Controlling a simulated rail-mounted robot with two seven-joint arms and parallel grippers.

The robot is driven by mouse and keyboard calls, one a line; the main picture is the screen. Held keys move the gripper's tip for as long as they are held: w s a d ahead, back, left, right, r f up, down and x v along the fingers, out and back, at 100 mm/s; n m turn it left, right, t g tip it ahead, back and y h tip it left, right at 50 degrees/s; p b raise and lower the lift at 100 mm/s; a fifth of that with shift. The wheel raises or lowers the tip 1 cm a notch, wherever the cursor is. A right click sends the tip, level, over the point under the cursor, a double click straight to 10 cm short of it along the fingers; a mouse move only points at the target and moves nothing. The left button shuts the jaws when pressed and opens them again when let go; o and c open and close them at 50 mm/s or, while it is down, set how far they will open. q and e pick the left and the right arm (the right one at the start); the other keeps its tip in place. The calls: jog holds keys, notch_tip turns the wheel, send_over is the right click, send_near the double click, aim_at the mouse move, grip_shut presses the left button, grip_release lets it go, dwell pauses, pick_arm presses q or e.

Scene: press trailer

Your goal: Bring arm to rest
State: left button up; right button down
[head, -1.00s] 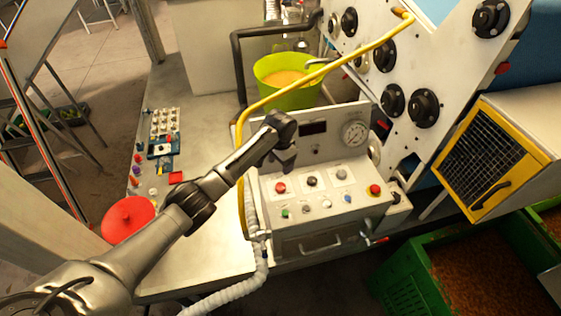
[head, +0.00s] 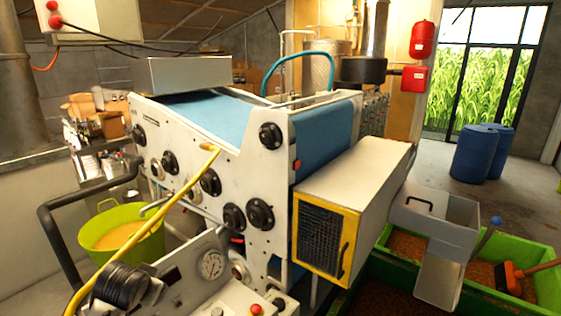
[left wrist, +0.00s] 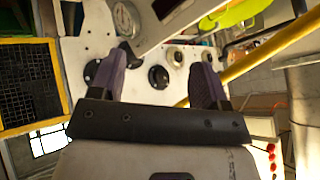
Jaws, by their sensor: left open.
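My left gripper (left wrist: 160,68) shows in the left wrist view with its two dark fingers apart and nothing between them. Beyond the fingers are the white press panel (left wrist: 145,98) with black knobs and a round gauge (left wrist: 126,18). The fingers look clear of the panel, but the distance is hard to tell. My right gripper is in neither view.
The press (head: 225,140) with its blue belt (head: 325,135) fills the middle. A green bucket (head: 110,212), a yellow-framed mesh box (head: 322,238) and green crates (head: 545,262) stand around. Open floor lies at the right.

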pick_arm(q)
jog(key=s+d+t+h+p, duration=0.1)
jog(key=s+d+t, duration=0.1)
jog(key=s+d, duration=0.35)
jog(key=s+d+t+p, duration=0.1)
jog(key=s+d, duration=0.2)
jog(key=s, duration=0.5)
jog(key=s+d+f+g, duration=0.1)
jog(key=s+f+g, duration=0.1)
jog(key=s+f, duration=0.4)
jog(key=s+d+f+g+h+p, duration=0.1)
jog(key=s+f, duration=0.5)
jog(key=s, duration=0.7)
jog(key=s+f+g+p, duration=0.1)
jog(key=s+f+g, duration=0.3)
jog(key=s+f, duration=0.3)
jog(key=s, duration=0.3)
jog(key=shift+s+d+n+h, duration=0.3)
jog(key=shift+s+d+n, duration=0.05)
jog(key=shift+d+n, duration=0.05)
